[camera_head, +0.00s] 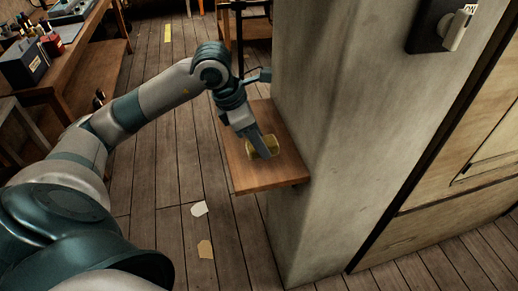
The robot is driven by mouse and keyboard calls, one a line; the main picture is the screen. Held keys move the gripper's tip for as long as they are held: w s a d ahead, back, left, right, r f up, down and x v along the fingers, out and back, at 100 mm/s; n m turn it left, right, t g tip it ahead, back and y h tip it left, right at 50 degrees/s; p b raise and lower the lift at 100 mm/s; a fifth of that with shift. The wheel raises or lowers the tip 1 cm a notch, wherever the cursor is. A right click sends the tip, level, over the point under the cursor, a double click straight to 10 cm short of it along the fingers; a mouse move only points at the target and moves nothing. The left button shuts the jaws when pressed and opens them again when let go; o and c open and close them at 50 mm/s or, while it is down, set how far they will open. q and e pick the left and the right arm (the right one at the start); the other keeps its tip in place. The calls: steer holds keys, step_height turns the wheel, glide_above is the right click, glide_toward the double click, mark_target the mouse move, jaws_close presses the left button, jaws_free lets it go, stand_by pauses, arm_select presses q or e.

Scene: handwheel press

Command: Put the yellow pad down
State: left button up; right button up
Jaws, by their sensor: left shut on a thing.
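A yellow pad (270,142) is between the fingers of my left gripper (262,147), which is shut on it. The pad is over a small wooden shelf (252,179) fixed to the side of a grey pillar. The pad looks very close to the shelf top; I cannot tell whether it touches. One finger hides part of the pad. My left arm reaches in from the left and bends down to the shelf. My right gripper is not in view.
The grey pillar (335,130) stands just right of the shelf, with a switch (458,28) marked ON high on it. A wooden workbench (75,58) with equipment is at the far left. White and tan scraps (200,209) lie on the plank floor.

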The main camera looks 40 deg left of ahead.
arm_select(q)
steer(key=shift+f+p, duration=0.5)
steer(key=shift+f, duration=1.4)
steer(key=o, duration=0.9)
steer(key=shift+o, duration=0.2)
